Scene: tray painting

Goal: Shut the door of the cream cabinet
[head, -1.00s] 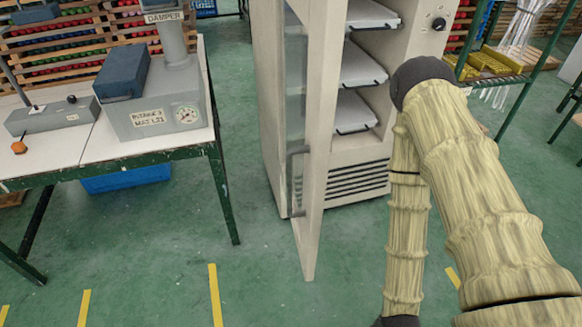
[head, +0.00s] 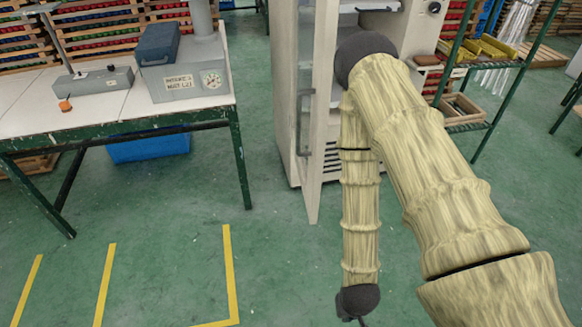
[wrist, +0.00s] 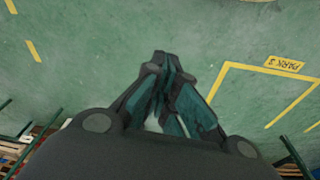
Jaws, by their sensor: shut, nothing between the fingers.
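The cream cabinet (head: 283,90) stands at the upper middle of the head view. Its door (head: 321,130) is wide open and swung out toward me, seen nearly edge-on, with a glass pane and a handle (head: 302,122) on its left-hand face. My arm crosses in front of the cabinet's opening, right of the door, and hides most of the shelves. My gripper (wrist: 163,62) shows in the wrist view with its fingers together and empty, above bare green floor. The door is not in the wrist view. The fingers cannot be made out in the head view.
A work table (head: 100,110) with grey equipment (head: 185,80) stands left of the cabinet, with a blue crate (head: 148,147) under it. A green rack (head: 478,140) stands at the right. The floor in front is clear, with yellow lines (head: 229,270).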

